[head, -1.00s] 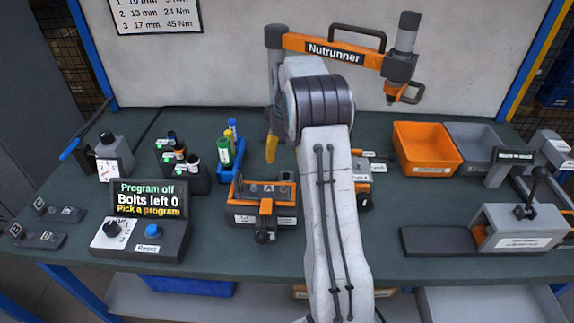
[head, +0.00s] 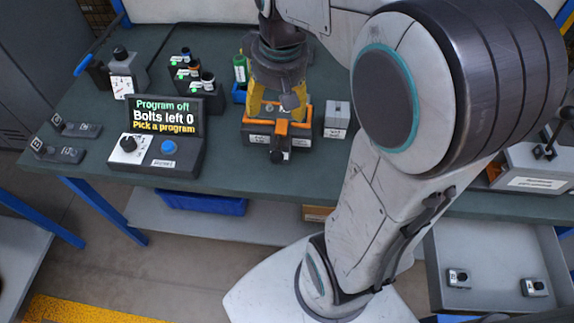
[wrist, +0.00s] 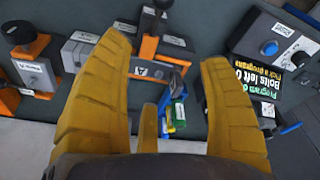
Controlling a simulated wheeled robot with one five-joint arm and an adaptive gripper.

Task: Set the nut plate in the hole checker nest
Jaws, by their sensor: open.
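My gripper (head: 278,108) is open, pointing down over the orange and dark fixture marked A (head: 277,137). In the wrist view its yellow fingers stand wide apart, and the fixture marked A (wrist: 146,68) shows between and beyond them. A small grey piece (head: 290,102) shows by the fingers in the head view; I cannot tell whether it is the nut plate. I see nothing clearly held. A grey block with a white label (head: 337,114) stands just right of the fixture; its label is too small to read. I cannot tell which thing is the hole checker nest.
A control box with a display (head: 165,128) stands left of the fixture. A green bottle (head: 240,68) is close behind my gripper. A lever device (head: 535,165) is at the right. An open drawer (head: 490,255) holds small blocks. My arm hides much of the bench's right side.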

